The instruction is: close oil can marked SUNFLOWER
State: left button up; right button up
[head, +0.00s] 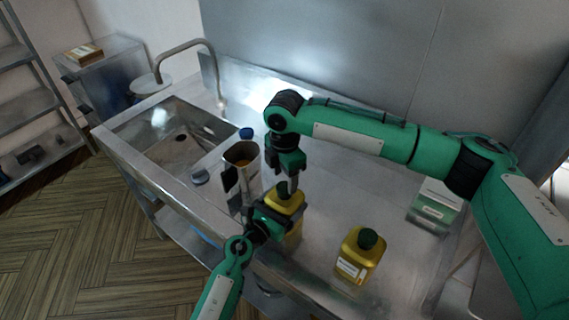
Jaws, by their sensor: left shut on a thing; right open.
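A yellow oil can (292,232) stands on the steel counter, with my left gripper (280,218) shut on it from the front. My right gripper (291,187) points down just above this can's top and is open. The fingers hide the can's mouth, so I cannot tell whether a cap is on it. A second yellow can (362,258) with a dark green cap (368,238) and a white label stands to the right. I cannot read a name on either can. A blue cap-like thing (246,133) shows behind the pitcher.
A metal pitcher (240,180) stands left of the held can. A green and white box (436,204) stands at the right. The counter between the second can and back wall is clear.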

jog(key=shift+f, duration=1.4)
jog(key=shift+c, duration=0.3)
jog(key=c, duration=0.9)
jog(key=shift+c, duration=0.2)
jog(key=o, duration=1.1)
jog(key=shift+o, duration=0.2)
notch_tip(320, 180, up, 12)
